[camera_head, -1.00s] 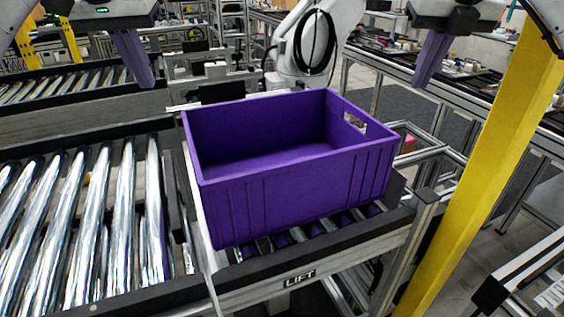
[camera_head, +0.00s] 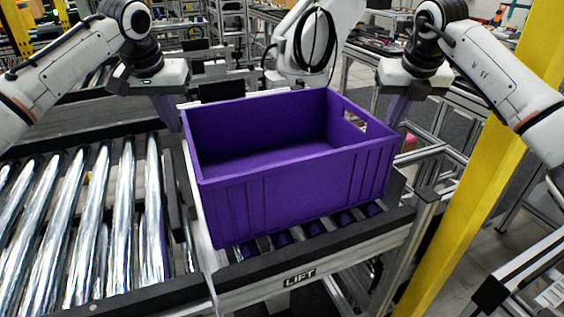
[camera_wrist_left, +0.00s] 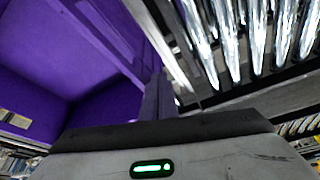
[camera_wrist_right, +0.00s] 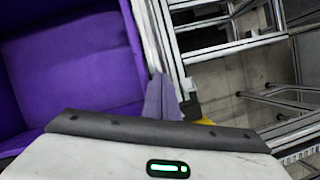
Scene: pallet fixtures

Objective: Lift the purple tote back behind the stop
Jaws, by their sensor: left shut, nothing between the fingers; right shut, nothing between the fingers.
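The empty purple tote (camera_head: 290,195) sits tilted on the lift section of the conveyor, its near left corner lower and against a pale upright rail. It also shows in the left wrist view (camera_wrist_left: 35,75) and the right wrist view (camera_wrist_right: 70,65). My left gripper (camera_head: 170,122) is shut and empty, pointing down just outside the tote's left far corner. My right gripper (camera_head: 396,110) is shut and empty, pointing down just beyond the tote's right wall, with its fingertips partly hidden. Whether either gripper touches the tote I cannot tell.
A roller conveyor (camera_head: 85,225) runs to the left. The lift frame (camera_head: 310,270) carries a "LIFT" label at the front. A yellow post (camera_head: 465,200) stands at the right, near my right arm. A white robot arm (camera_head: 305,40) stands behind the tote.

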